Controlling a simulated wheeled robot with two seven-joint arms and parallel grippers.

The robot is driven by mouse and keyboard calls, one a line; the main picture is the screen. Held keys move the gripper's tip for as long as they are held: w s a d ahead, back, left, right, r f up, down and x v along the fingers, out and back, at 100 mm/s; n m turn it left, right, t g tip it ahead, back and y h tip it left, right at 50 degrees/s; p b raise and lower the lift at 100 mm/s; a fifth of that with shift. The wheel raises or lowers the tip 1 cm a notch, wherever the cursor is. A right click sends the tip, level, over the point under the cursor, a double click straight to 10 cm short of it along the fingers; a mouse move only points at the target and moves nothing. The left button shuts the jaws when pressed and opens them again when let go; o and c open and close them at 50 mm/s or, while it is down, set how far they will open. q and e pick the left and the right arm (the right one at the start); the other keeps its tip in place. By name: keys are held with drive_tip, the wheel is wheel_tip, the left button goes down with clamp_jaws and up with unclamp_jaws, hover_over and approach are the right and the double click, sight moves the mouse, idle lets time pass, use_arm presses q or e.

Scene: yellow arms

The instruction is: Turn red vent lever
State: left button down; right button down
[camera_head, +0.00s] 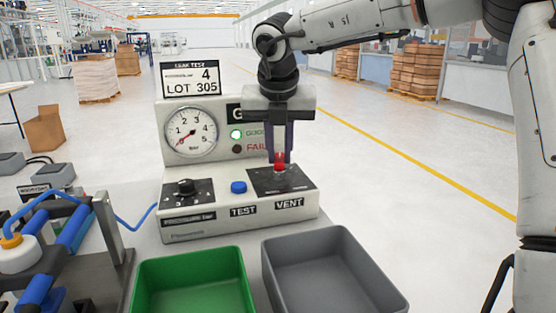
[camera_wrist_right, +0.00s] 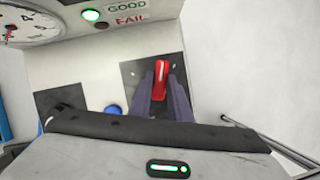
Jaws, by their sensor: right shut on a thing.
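The red vent lever (camera_head: 279,161) stands up from the black VENT plate (camera_head: 265,182) on the right of the leak-test unit (camera_head: 240,213). My right gripper (camera_head: 279,154) comes down from above, its fingers shut on the lever. In the right wrist view the red lever (camera_wrist_right: 160,76) shows between the two dark fingers (camera_wrist_right: 160,95). The green light (camera_head: 236,134) beside GOOD is lit, and the FAIL light (camera_head: 237,149) is dark. The gauge (camera_head: 191,131) needle points low, near zero. My left gripper is not in view.
A green bin (camera_head: 190,257) and a grey bin (camera_head: 315,240) stand in front of the unit. A blue TEST button (camera_head: 238,187) and a black pressure knob (camera_head: 185,187) sit left of the lever. A fixture with blue tubing (camera_head: 75,230) is at the left.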

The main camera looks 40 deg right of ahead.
drive_tip(key=m+g, duration=0.1)
drive_tip(key=m, duration=0.3)
drive_tip(key=shift+s+d+h, duration=0.1)
drive_tip(key=shift+s+h, duration=0.05)
drive_tip(key=shift+h, duration=0.25)
drive_tip(key=shift+m+g, duration=0.4)
drive_tip(key=shift+m, duration=0.2)
drive_tip(key=shift+s, duration=0.1)
drive_tip(key=c, duration=1.6)
unclamp_jaws()
drive_tip(key=shift+c, duration=0.2)
